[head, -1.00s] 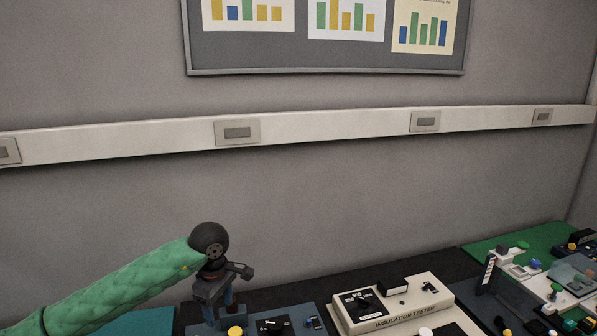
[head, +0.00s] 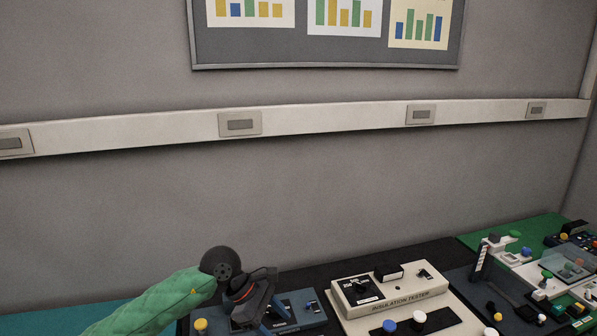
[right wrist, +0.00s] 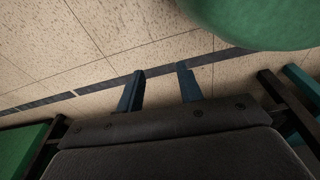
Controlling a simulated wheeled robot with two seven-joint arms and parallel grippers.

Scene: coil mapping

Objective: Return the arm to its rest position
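My left arm comes in from the lower left in the head view in a green quilted sleeve. Its gripper (head: 272,318) hangs tilted over a blue instrument (head: 305,312) on the bench. Its two blue fingers look spread, with nothing seen between them; the tips are near the bottom edge, and contact with the instrument cannot be told. My right gripper (right wrist: 160,79) shows only in the right wrist view. Its two blue fingers are apart and empty, above a beige tiled floor (right wrist: 60,60).
An insulation tester (head: 400,290) stands right of the left gripper. Further right are a dark board with an upright post (head: 480,262) and small coloured parts. A green mat (head: 510,232) lies at the back right. The grey wall behind is clear below the white rail (head: 320,117).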

